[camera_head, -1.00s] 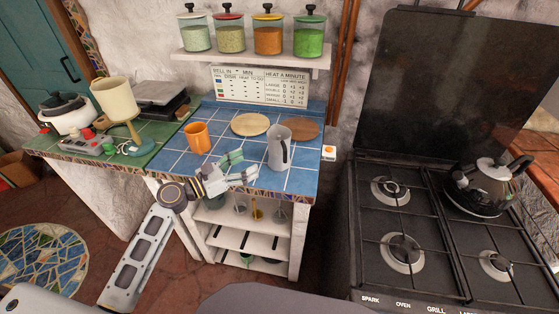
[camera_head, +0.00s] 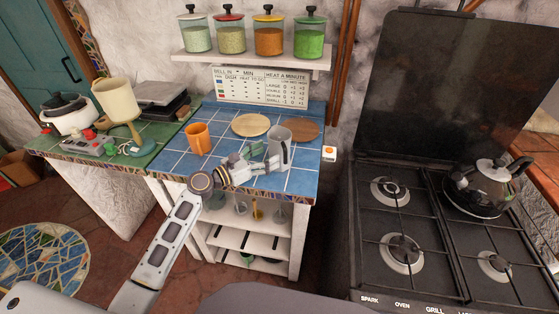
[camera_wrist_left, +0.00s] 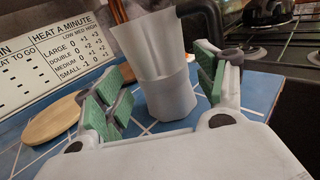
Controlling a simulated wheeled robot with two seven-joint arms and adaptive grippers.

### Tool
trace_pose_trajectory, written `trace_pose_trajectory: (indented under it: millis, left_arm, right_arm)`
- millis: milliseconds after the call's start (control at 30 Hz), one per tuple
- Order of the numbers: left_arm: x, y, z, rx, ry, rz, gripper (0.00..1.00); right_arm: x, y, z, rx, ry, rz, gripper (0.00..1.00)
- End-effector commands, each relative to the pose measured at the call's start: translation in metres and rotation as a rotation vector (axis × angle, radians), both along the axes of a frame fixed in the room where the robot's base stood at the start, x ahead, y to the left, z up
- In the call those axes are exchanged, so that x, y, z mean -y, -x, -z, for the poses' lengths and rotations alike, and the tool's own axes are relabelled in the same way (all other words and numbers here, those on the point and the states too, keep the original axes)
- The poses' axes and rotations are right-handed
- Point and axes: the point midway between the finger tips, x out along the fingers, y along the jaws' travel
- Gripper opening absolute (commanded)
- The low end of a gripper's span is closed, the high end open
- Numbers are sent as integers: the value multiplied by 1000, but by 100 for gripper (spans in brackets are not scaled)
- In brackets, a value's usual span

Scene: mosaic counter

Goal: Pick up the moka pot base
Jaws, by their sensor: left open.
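The grey moka pot (camera_head: 279,147) stands upright on the blue tiled counter, its dark handle on the right side. My left gripper (camera_head: 264,156) is just left of the pot in the head view. In the wrist view its green-padded fingers (camera_wrist_left: 160,83) are open, one on each side of the pot. I cannot tell whether either pad touches it. My right gripper is not in view.
An orange mug (camera_head: 197,138) stands left of the pot. A pale round board (camera_head: 250,125) and a brown one (camera_head: 300,129) lie behind it. The stove (camera_head: 420,240) with a kettle (camera_head: 482,185) stands to the right. Blue tiles are clear near the front edge.

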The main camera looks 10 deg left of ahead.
Motion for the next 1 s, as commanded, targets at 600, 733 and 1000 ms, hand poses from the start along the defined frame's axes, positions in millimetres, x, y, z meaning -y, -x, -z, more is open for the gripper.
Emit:
trace_pose_trajectory:
  millis: [600,733,1000]
  left_arm:
    - [6,-8,-1,0,1,0,71]
    - [11,-13,-3,1,1,0,71]
    - [26,-31,-7,0,1,1,71]
  right_arm:
    - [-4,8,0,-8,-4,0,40]
    - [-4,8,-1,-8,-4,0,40]
    - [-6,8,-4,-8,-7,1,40]
